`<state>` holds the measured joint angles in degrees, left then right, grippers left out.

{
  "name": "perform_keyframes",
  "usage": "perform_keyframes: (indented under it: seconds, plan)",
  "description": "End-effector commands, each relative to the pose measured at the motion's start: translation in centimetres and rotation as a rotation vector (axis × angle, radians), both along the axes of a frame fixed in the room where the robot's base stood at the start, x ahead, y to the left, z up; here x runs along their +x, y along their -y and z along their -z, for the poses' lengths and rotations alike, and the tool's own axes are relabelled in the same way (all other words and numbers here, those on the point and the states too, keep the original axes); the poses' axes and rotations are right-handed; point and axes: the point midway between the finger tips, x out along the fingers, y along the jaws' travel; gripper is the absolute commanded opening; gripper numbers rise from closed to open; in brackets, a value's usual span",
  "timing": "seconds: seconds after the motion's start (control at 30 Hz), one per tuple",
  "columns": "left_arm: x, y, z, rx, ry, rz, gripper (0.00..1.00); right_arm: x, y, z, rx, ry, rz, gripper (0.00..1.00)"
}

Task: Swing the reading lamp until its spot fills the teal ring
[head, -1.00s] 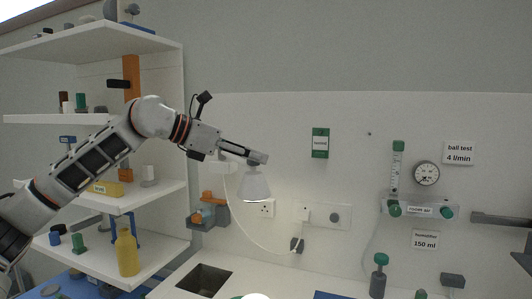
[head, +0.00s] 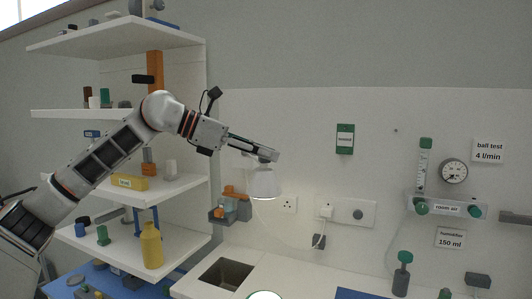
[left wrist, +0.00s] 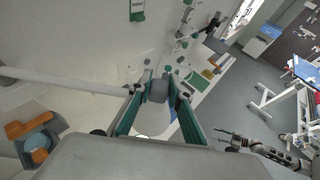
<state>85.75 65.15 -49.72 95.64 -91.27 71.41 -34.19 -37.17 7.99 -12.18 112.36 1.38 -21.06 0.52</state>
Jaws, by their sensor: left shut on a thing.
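The reading lamp's white cone shade (head: 264,184) hangs in front of the wall, below the tip of my left gripper (head: 268,154). In the left wrist view, the gripper's teal fingers (left wrist: 158,100) are shut on a grey knob (left wrist: 158,88) at the lamp head. The lamp's white arm (left wrist: 70,82) runs in from the left. The bright spot (head: 265,296) is at the bottom edge of the head view, with a thin teal ring edge (head: 250,294) around its upper side. Its lower part is cut off. My right gripper (left wrist: 220,139) shows small in the left wrist view, apparently open and empty.
Shelves (head: 180,188) with bottles and boxes stand at the left, including a yellow bottle (head: 151,246). A sink opening (head: 226,273) is in the white counter (head: 240,254). Wall gauges are at the right.

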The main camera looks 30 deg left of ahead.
Motion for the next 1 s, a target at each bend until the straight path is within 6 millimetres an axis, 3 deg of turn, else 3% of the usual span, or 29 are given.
perform_keyframes:
  seconds: [0.07,0.1,0.17,0.57,1.0]
  plan:
    - [0.0,0.0,0.0,0.000,0.001,-0.001,0.00,0.0,0.0,0.0,-0.001,0.000,-0.001,0.40]
    - [0.0,0.0,0.0,0.000,0.001,-0.001,0.24,0.0,0.0,0.0,-0.001,0.000,-0.001,0.40]
    - [0.0,0.0,0.0,0.000,0.001,-0.001,0.36,0.0,0.0,0.0,-0.001,0.000,-0.001,0.40]
    - [-0.2,-0.3,-0.2,0.000,0.001,-0.001,0.36,0.0,0.2,0.0,-0.004,0.000,-0.001,0.40]
    - [-5.1,-5.5,-3.1,-0.001,0.000,-0.004,0.36,0.0,0.0,0.0,0.000,0.001,-0.001,0.40]
